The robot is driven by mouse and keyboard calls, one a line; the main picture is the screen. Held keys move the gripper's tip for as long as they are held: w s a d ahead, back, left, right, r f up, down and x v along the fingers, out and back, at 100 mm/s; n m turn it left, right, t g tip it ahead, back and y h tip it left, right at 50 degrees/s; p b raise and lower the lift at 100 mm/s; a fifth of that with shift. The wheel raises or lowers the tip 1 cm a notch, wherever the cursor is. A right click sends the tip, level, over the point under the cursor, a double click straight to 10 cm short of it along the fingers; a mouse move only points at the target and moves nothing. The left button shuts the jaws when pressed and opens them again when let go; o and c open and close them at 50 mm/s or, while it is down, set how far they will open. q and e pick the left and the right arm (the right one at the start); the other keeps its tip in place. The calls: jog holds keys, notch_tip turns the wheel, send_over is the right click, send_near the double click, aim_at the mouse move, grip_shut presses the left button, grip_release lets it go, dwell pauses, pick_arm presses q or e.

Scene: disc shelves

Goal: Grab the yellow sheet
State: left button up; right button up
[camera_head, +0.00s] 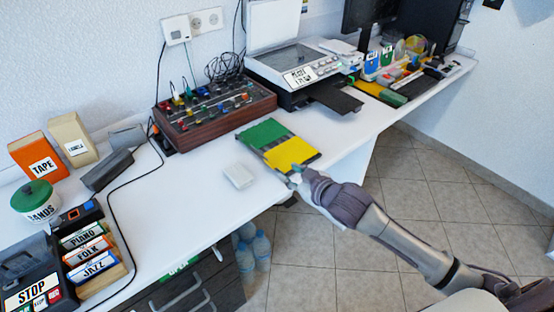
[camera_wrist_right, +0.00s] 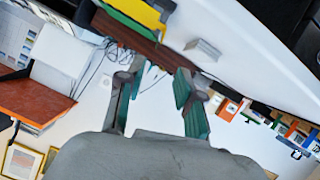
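The yellow sheet (camera_head: 291,154) lies on the white desk, next to a green sheet (camera_head: 263,134) that is farther back. In the right wrist view the yellow sheet (camera_wrist_right: 138,11) shows at the top edge, beyond the fingertips. My right gripper (camera_head: 296,178) is at the front edge of the desk, close to the near edge of the yellow sheet. In the right wrist view its two teal-padded fingers (camera_wrist_right: 158,75) are apart with nothing between them. I cannot tell whether a finger touches the sheet. My left gripper is not in view.
A wooden-sided mixer (camera_head: 215,110) and a printer (camera_head: 297,68) stand behind the sheets. A small white box (camera_head: 239,176) sits left of the yellow sheet. Record boxes (camera_head: 92,250) and a black cable (camera_head: 135,185) are at the left. The desk's front edge is near the gripper.

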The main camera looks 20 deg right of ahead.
jog(key=x, duration=0.8)
jog(key=shift+f+b+x, duration=0.15)
jog(key=shift+b+x, duration=0.05)
jog(key=shift+x, duration=1.15)
jog(key=shift+f+b+x, duration=0.15)
jog(key=shift+b+x, duration=0.05)
jog(key=shift+x, duration=1.1)
jog(key=shift+s, duration=0.15)
jog(key=shift+c, duration=0.4)
grip_shut()
